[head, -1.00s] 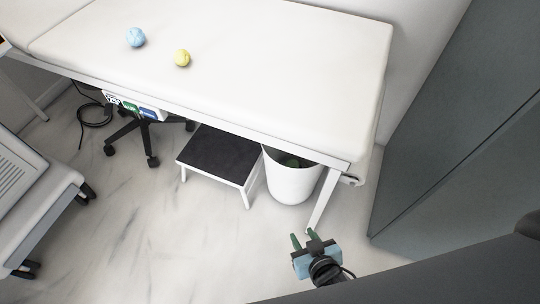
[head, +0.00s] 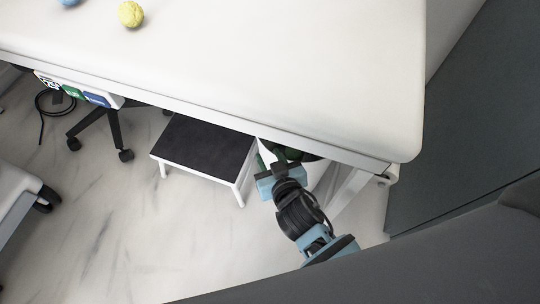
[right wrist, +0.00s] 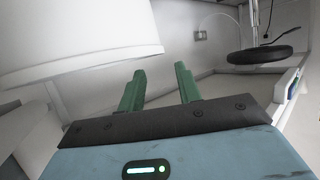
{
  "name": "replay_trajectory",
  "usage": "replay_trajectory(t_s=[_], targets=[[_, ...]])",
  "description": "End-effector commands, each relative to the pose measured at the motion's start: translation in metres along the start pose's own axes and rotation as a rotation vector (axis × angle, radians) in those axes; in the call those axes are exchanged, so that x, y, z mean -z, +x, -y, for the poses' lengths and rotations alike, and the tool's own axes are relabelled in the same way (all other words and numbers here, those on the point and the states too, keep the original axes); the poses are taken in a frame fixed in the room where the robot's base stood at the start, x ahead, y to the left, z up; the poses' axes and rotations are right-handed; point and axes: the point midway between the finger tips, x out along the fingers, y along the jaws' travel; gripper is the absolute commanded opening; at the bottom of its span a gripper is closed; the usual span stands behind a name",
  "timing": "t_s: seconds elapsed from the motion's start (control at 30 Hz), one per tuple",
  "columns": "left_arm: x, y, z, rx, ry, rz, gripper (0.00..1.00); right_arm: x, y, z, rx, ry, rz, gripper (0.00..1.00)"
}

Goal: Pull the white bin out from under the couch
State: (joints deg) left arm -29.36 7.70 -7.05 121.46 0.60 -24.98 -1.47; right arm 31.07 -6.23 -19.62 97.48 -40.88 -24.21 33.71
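The white bin (head: 313,173) stands under the front edge of the couch (head: 250,60), beside the couch's leg. My right gripper and wrist cover much of it in the head view. In the right wrist view the bin (right wrist: 80,40) fills the upper left as a smooth white curved wall. My right gripper (head: 279,153) is at the bin in the head view. Its green fingers (right wrist: 160,88) are apart with nothing visible between them, and the bin lies to their left in the wrist view. I cannot tell whether they touch it. My left gripper is not in view.
A black-topped step stool (head: 205,148) stands just left of the bin. A wheeled chair base (head: 112,130) is further left under the couch. The couch leg (head: 350,190) is close on the right, with a grey cabinet (head: 470,140) beyond. The floor in front (head: 150,240) is clear.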

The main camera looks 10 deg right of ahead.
Motion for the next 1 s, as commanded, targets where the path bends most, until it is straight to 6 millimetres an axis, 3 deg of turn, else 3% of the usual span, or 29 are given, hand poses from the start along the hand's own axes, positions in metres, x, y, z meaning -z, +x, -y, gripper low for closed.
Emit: replay_trajectory(t_s=[0.17, 0.7, 1.0], targets=[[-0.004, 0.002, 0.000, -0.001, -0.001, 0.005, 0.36, -0.001, 0.006, 0.000, 0.000, 0.000, 0.000, 0.34], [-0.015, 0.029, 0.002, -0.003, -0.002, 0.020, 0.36, -0.002, 0.072, 0.000, 0.001, -0.002, 0.002, 0.34], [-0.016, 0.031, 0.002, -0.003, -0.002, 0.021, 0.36, -0.001, 0.078, 0.000, 0.000, 0.000, 0.002, 0.34]])
